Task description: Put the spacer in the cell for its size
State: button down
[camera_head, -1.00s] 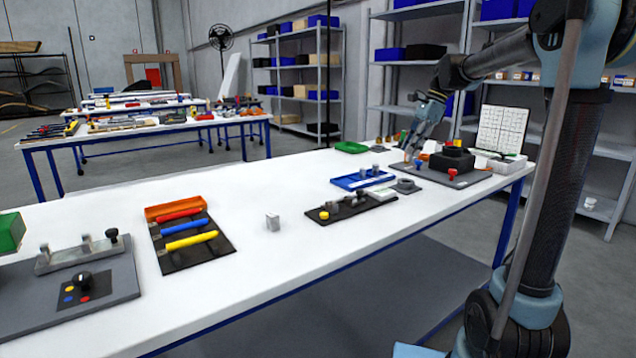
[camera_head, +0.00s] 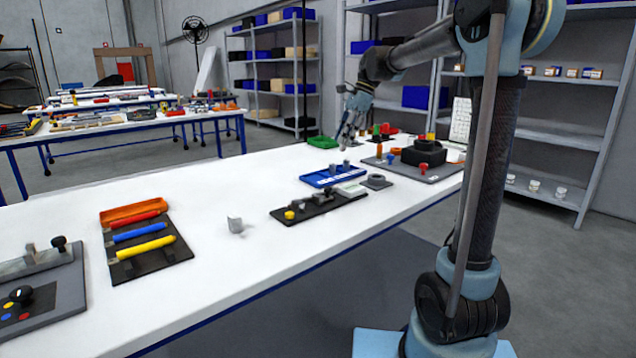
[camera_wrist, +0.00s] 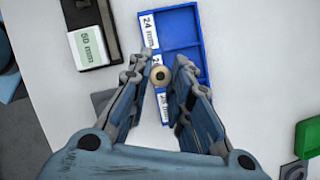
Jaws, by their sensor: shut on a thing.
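In the wrist view, a small round tan spacer (camera_wrist: 158,74) with a dark centre is between the fingertips of my gripper (camera_wrist: 160,72), which is shut on it. The blue tray (camera_wrist: 204,45) lies below it, with white labels along its left side. The top label reads 24 mm; the middle one is mostly covered, and the lower one is hard to read. The top cell looks empty; my fingers hide much of the lower cells. I cannot tell the spacer's height above the tray. In the head view, my gripper (camera_head: 346,138) is behind the blue tray (camera_head: 322,182).
A green bin (camera_wrist: 306,142) is at right. In the head view, a grey board (camera_head: 440,171) with a black device stands to the right. The white table's middle is mostly clear.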

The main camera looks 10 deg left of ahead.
jog(key=s+a, duration=0.1)
jog(key=a, duration=0.8)
jog(key=shift+f, duration=5.1)
jog(key=shift+f, duration=0.1)
jog(key=c, duration=1.5)
grip_release()
jog(key=shift+o, duration=0.2)
jog(key=v, duration=1.2)
jog(key=shift+w, duration=0.15)
